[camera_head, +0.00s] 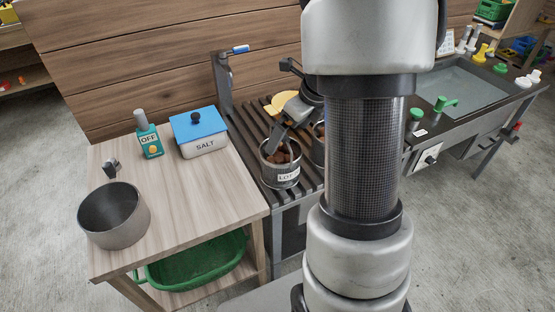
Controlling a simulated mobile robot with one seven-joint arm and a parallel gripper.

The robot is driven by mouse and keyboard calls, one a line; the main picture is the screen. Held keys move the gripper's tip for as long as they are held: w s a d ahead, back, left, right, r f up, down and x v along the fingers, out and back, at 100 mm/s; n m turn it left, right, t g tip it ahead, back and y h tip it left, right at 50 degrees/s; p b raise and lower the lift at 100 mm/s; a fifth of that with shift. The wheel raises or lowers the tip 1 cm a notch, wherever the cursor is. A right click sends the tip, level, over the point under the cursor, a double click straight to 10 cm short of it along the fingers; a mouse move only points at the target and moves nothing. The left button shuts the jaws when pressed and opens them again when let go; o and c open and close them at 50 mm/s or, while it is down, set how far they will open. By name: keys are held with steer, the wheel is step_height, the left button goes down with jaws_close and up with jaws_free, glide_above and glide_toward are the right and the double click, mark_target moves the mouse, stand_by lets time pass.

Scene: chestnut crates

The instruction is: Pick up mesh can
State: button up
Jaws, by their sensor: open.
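A grey metal can (282,177) with a white label and brown chestnuts in it stands upright on the dark slatted rack (254,128). A second can (318,157) with brown contents stands to its right, mostly hidden behind my arm. I cannot tell for sure from this view which one is the mesh can. My gripper (279,138) is open, just over the back rim of the labelled can. One grey finger shows near the rim; the other is hard to make out. Whether a finger touches the can is unclear.
A wooden table (221,192) on the left holds a grey pot (115,228), a green OFF device (150,142) and a blue-lidded SALT box (204,147). A green basket (195,268) sits below. A sink (467,88) is at right. A post (222,85) rises behind the rack.

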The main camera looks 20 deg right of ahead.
steer(key=b, duration=0.2)
glide_toward(281, 149)
steer(key=s+a+f, duration=0.1)
steer(key=a+f, duration=0.3)
steer(key=f, duration=0.1)
steer(key=shift+r, duration=0.3)
steer(key=shift+c, duration=0.4)
steer(key=c, duration=1)
